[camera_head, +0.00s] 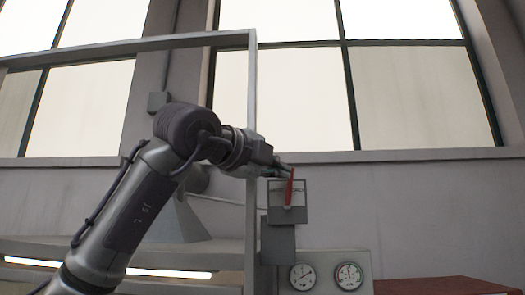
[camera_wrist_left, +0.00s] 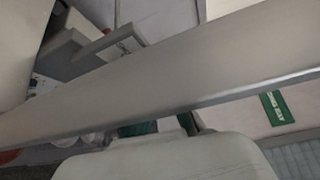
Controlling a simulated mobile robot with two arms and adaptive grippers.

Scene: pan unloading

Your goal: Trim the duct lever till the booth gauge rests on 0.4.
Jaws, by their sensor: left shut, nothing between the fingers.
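A red lever (camera_head: 289,187) stands nearly upright on a grey box (camera_head: 298,214) fixed at the post. My left gripper (camera_head: 287,171) is shut and empty. Its fingertips are at the upper left of the lever; I cannot tell whether they touch it. Two round white gauges, a left one (camera_head: 302,276) and a right one (camera_head: 348,276) with red marking, sit on a panel below. Their labels and exact readings are too small to tell. My right gripper is not in view.
A grey frame with an upright post (camera_head: 251,130) stands beside my left gripper. A grey hood (camera_head: 180,222) is behind my left arm, above a bright strip light (camera_head: 110,268). A reddish-brown surface (camera_head: 445,287) lies at lower right. A pale beam (camera_wrist_left: 170,75) crosses the left wrist view.

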